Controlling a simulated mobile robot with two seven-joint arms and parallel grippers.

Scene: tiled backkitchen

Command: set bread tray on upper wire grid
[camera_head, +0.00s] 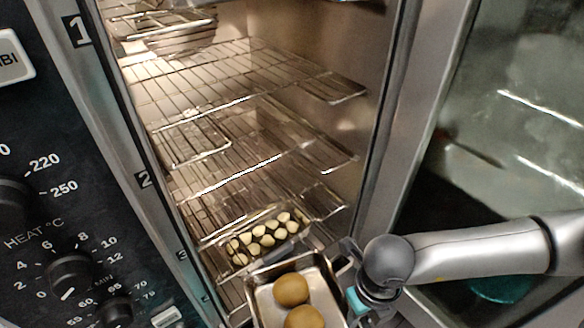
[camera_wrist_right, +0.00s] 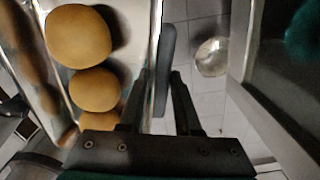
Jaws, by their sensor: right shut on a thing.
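The bread tray (camera_head: 265,300) is a shiny metal tray with round brown buns, low in the head view in front of the oven opening. In the head view the right gripper (camera_head: 352,268) is at the tray's right side. The upper wire grid (camera_head: 215,75) is inside the oven, above and beyond the tray, and its visible surface looks bare. The near end of the tray is cut off by the frame. My left gripper is not in view.
More wire grids (camera_head: 235,175) lie below the upper one. A dark tray with several pale pieces (camera_head: 265,238) sits on a low level, just beyond the bread tray. The control panel (camera_head: 60,200) borders the opening on the left; the open glass door (camera_head: 480,150) is on the right.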

